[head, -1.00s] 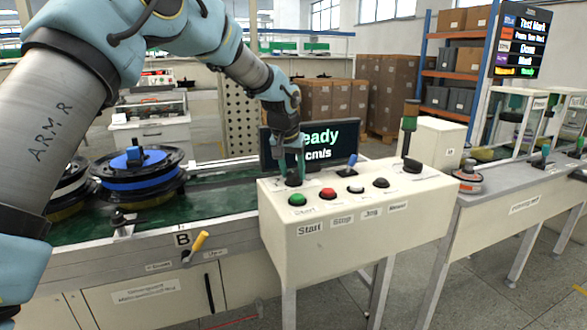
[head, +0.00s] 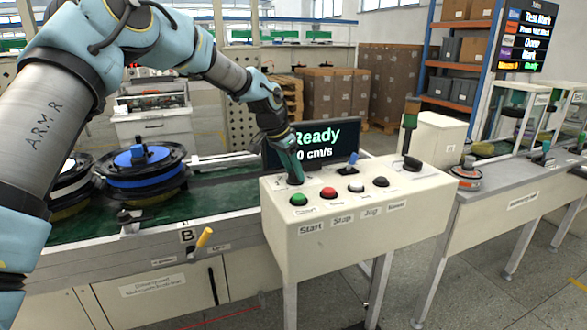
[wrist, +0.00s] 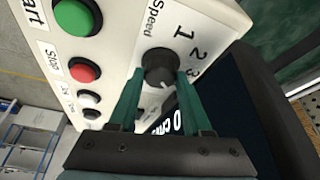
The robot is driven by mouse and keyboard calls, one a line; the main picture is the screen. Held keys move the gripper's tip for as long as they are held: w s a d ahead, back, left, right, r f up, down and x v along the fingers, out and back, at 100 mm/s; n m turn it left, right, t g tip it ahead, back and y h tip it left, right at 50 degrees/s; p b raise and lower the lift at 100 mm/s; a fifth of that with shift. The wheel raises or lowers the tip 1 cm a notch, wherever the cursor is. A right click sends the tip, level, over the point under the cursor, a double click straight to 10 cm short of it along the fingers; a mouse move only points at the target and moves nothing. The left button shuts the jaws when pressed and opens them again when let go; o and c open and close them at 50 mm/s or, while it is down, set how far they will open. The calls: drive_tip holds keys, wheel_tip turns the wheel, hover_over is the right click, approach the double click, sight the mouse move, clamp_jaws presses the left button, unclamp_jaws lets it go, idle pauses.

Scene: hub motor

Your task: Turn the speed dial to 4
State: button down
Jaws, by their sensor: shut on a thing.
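The speed dial (wrist: 158,68) is a round black knob with a short white pointer mark, under the word "Speed" in the wrist view. The printed digits 1, 2 and 3 (wrist: 191,52) show to its right; a 4 is not visible. The pointer mark is on the knob's lower right in that view, past the visible 3. My gripper (wrist: 157,76) has its two green fingers on either side of the knob, shut on it. In the head view my gripper (head: 294,180) is at the left back of the cream control box (head: 345,245) and hides the dial.
The screen (head: 330,148) behind the box reads "Ready" and 0 cm/s. Green Start (head: 298,199), red Stop (head: 328,193), white and black buttons line the box front. A small blue-tipped switch (head: 351,160) stands right of my gripper. Wheel hubs (head: 140,170) sit on the conveyor.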

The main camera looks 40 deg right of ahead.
idle(0.3)
drive_tip(key=shift+c, duration=1.7)
unclamp_jaws()
